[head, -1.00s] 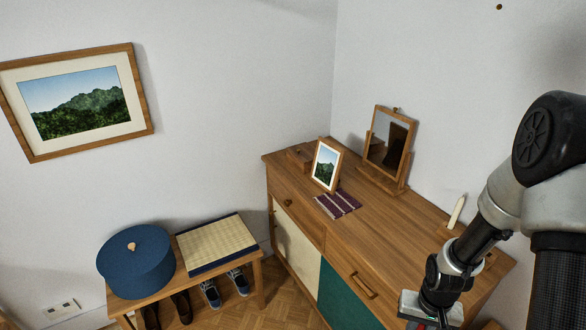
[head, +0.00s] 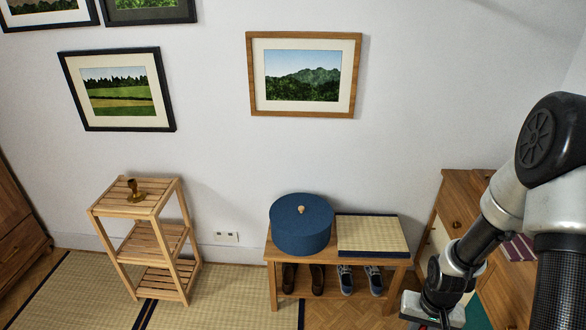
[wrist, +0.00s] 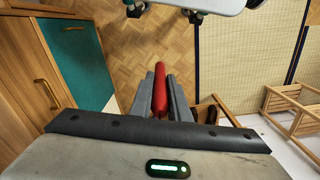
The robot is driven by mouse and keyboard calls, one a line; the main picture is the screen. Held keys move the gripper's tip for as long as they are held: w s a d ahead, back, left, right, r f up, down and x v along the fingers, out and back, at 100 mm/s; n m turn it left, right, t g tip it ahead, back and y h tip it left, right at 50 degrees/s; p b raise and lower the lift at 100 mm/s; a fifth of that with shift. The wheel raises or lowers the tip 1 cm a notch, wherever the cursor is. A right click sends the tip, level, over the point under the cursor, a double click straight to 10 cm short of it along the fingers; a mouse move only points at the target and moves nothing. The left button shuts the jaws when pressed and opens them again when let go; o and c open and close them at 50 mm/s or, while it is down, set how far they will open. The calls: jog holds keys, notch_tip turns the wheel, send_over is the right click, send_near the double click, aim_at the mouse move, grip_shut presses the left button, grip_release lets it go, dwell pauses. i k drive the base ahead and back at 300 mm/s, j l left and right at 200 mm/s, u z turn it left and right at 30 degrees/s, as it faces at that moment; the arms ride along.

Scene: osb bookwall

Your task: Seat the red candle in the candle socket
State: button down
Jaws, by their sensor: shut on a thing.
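The red candle (wrist: 160,90) is held lengthwise between the two grey fingers of my gripper (wrist: 160,82) in the wrist view. Its far end sticks out a little past the fingertips. In the head view my gripper (head: 432,308) is at the bottom right, its fingers cut off by the frame edge, and the candle does not show there. A small brass candle holder (head: 135,191), apparently the candle socket, stands on the top of a slatted wooden shelf (head: 165,206) at the left, well away from my gripper. Its opening is too small to make out.
A low bench (head: 272,250) carries a round blue box (head: 301,225) and a woven mat (head: 372,235), with shoes underneath. A wooden dresser (head: 456,196) stands at the right. Tatami floor (head: 232,290) lies open between shelf and bench. Framed pictures hang on the wall.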

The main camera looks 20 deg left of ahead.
aim_at(137, 195)
jog(key=i+j+u, duration=0.2)
jog(key=j+u, duration=0.2)
jog(key=j, duration=0.2)
jog(key=i+j+u, duration=0.35)
jog(key=j, duration=0.2)
jog(key=i+j+u, duration=0.15)
jog(key=j, duration=0.15)
jog(key=i+j+u, duration=0.1)
jog(key=j, duration=0.25)
jog(key=i+j, duration=0.7)
jog(key=j, duration=0.2)
jog(key=i+j+u, duration=0.15)
jog(key=i+j, duration=0.6)
jog(key=j, duration=0.1)
